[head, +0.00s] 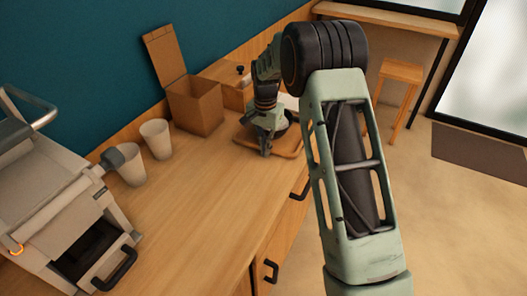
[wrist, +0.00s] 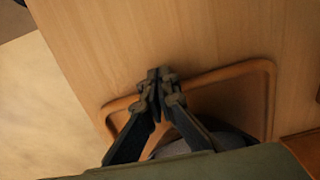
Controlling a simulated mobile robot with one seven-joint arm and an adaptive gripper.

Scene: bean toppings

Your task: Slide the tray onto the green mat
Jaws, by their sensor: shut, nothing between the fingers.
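The tray (head: 291,149) is brown wood with a raised rim and lies on the counter, partly hidden behind my arm. In the wrist view its rim (wrist: 235,70) runs behind my gripper. My gripper (head: 264,152) points down at the tray's near-left side in the head view. In the wrist view the fingertips (wrist: 160,75) are together and empty, over or just beside the rim. I cannot tell whether they touch it. A dark grey rounded thing (wrist: 180,146) shows partly on the tray, mostly hidden by my fingers. I see no green mat in either view.
An open cardboard box (head: 195,105) stands behind the tray. Two pale cups (head: 155,138) and a grey machine (head: 60,200) are to the left. The wooden counter (head: 200,200) between machine and tray is clear. The counter's front edge drops to the floor.

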